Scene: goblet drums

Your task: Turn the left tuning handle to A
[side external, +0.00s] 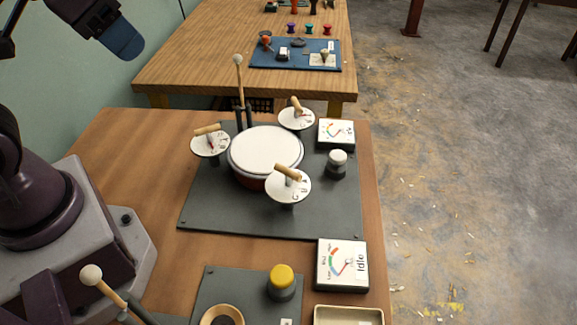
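A drum with a white head (265,152) stands on a dark grey board (222,205). Around it are three white dials, each with a wooden handle across its top. The left dial (211,149) carries a wooden handle (207,129) lying roughly level across its back edge; its letters are too small to read. A second dial (297,121) is behind the drum to the right. A third dial (289,190) is in front and shows letters including G and A. My gripper's fingertips are not in view; parts of my arm show at the left edge.
A white-topped knob (337,159) and a gauge (336,133) are at the board's right. In front are a gauge marked Idle (342,265), a yellow button (282,279) and a bowl (222,315). A mallet (239,80) stands upright behind the drum.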

